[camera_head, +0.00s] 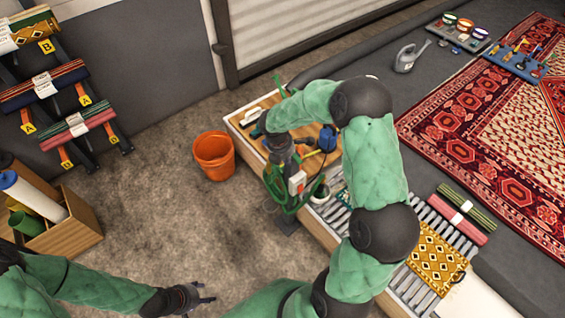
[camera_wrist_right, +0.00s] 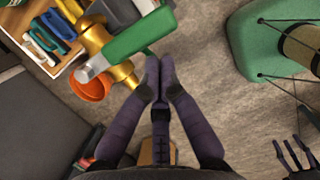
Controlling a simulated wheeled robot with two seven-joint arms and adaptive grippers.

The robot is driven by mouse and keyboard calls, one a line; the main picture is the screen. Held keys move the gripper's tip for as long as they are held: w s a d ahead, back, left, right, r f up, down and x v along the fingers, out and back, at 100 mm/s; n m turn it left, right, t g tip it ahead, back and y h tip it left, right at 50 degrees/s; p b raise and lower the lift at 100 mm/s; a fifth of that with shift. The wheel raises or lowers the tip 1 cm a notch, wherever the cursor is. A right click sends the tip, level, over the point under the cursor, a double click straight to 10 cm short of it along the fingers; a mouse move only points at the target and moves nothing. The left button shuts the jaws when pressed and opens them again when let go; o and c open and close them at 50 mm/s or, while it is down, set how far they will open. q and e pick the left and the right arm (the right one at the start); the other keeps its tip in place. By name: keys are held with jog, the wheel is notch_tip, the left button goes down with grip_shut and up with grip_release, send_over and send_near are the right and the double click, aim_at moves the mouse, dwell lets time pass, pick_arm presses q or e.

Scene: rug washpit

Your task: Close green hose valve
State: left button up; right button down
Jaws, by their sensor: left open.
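The valve shows in the right wrist view as a brass body (camera_wrist_right: 97,38) with a green lever (camera_wrist_right: 139,36) that has a grey end. The lever lies slantwise just beyond my right fingertips. My right gripper (camera_wrist_right: 157,72) has its fingers together, tips close to the lever's lower edge; I cannot tell whether they touch it. In the head view my right arm and wrist largely hide the valve area. Green hose (camera_head: 286,200) hangs in loops below that wrist. My left gripper (camera_head: 200,298) is open and empty, low over the floor at the bottom left.
An orange bucket (camera_head: 214,156) stands on the floor left of the wooden bench (camera_head: 240,128). A blue item (camera_head: 327,139) and other tools sit on the bench. Rolled rugs on a rack (camera_head: 62,125) and a wooden crate (camera_head: 75,238) are at the left. Floor between is clear.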

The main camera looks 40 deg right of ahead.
jog(key=shift+d, duration=0.1)
pick_arm(q)
jog(key=shift+r+p, duration=0.75)
pick_arm(e)
jog(key=shift+s+d+r+n, duration=0.1)
jog(key=shift+d+n, duration=0.3)
jog(key=shift+d, duration=0.25)
jog(key=shift+a, duration=0.15)
pick_arm(q)
jog(key=r+p, duration=0.2)
jog(key=s+a+r+p, duration=0.1)
jog(key=shift+s+r+p, duration=0.1)
jog(key=shift+r+p, duration=0.25)
pick_arm(e)
jog(key=a+r, duration=0.7)
jog(key=r, duration=0.2)
jog(key=shift+a+r, duration=0.15)
jog(key=shift+r, duration=0.15)
